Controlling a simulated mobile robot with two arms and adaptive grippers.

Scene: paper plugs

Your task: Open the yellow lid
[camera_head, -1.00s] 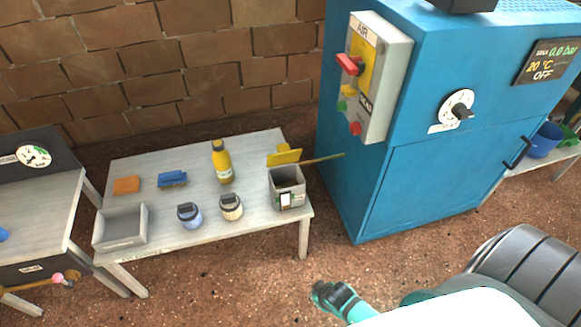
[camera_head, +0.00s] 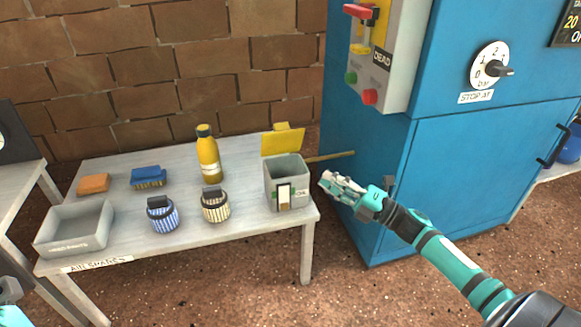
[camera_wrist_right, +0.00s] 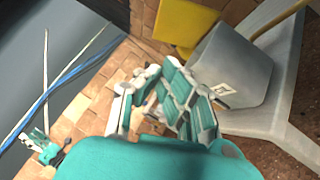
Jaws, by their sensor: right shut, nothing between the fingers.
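The yellow lid (camera_head: 283,142) stands raised at the back edge of a grey box (camera_head: 285,168) on the right end of the table. The box's top is open. In the right wrist view the lid (camera_wrist_right: 185,25) and the box (camera_wrist_right: 235,65) show at the upper right. My right gripper (camera_head: 328,183) is shut and empty, just right of the box and apart from the lid. Its fingers (camera_wrist_right: 155,90) also show in the right wrist view. Part of my left gripper (camera_head: 8,290) shows at the left edge of the head view; its finger opening cannot be made out.
A yellow bottle (camera_head: 208,157), blue jar (camera_head: 162,215), striped jar (camera_head: 215,206), sponge (camera_head: 94,183), blue brush (camera_head: 148,178) and grey tray (camera_head: 75,232) stand on the table (camera_head: 190,228). A stick (camera_head: 330,156) lies behind the box. A blue cabinet (camera_head: 440,175) is at the right.

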